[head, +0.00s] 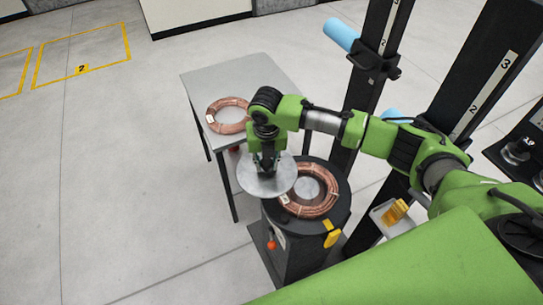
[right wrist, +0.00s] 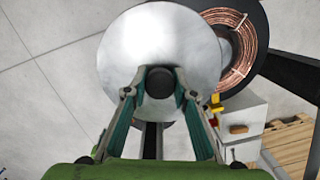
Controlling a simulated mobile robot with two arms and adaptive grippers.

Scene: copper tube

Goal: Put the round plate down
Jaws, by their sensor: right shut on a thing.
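The round plate (head: 267,183) is a silver metal disc with a dark knob in its middle. My right gripper (head: 265,165) is shut on that knob from above. In the right wrist view the gripper (right wrist: 161,84) has its two fingers on either side of the knob, and the plate (right wrist: 160,40) fills the top middle. In the head view the plate hangs in the air between the grey table and the black round stand (head: 340,200), overlapping the stand's left edge in the picture. My left gripper is not in view.
A copper coil (head: 307,191) lies on the stand around a round grey centre. Another copper coil (head: 228,115) lies on the grey table (head: 215,80). Dark posts (head: 372,70) with light blue cylinders (head: 341,34) stand at the right. The floor at left is clear.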

